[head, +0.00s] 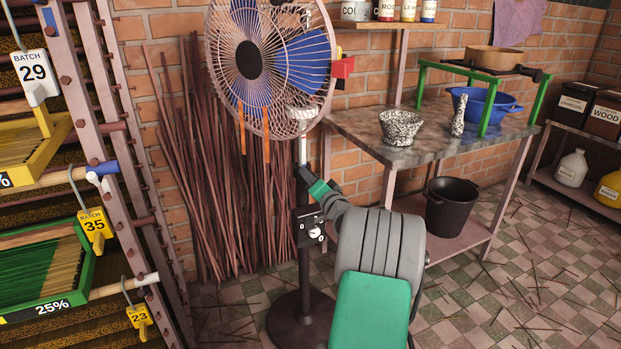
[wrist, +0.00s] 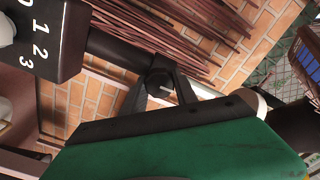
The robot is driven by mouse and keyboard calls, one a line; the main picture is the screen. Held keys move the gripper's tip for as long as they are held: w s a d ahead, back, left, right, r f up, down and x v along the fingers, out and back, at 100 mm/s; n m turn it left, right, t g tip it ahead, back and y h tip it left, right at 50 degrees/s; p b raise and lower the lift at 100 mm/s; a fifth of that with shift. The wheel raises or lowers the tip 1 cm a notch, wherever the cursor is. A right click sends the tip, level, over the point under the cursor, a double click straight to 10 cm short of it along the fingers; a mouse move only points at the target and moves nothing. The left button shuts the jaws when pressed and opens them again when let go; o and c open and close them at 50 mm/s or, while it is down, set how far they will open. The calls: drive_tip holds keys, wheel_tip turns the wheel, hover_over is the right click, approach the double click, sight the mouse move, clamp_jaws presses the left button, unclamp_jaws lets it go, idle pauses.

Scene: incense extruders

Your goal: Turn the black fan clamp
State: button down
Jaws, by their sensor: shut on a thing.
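The standing fan (head: 262,68) has a white upper pole (head: 302,152) that enters a dark lower pole (head: 303,262). The black fan clamp (wrist: 158,80) sits at that joint in the wrist view, a small dark knob between my fingertips. My gripper (wrist: 160,92) is shut on it, one finger on each side. In the head view my gripper (head: 309,176) reaches the pole from the lower right, and the clamp is mostly hidden by the fingers. The clamp's exact turn is hard to tell.
A black switch box (head: 308,226) with numbers is on the pole just below my gripper. Thin brown sticks (head: 215,170) lean on the brick wall behind. A drying rack (head: 110,170) stands left, a workbench (head: 430,135) right. The tiled floor at right has scattered sticks.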

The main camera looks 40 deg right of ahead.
drive_tip(key=c, duration=1)
unclamp_jaws()
drive_tip(key=shift+o, duration=0.2)
drive_tip(key=v, duration=0.7)
drive_tip(key=shift+s+p, duration=0.4)
drive_tip(key=shift+p, duration=0.05)
drive_tip(key=shift+a, duration=0.15)
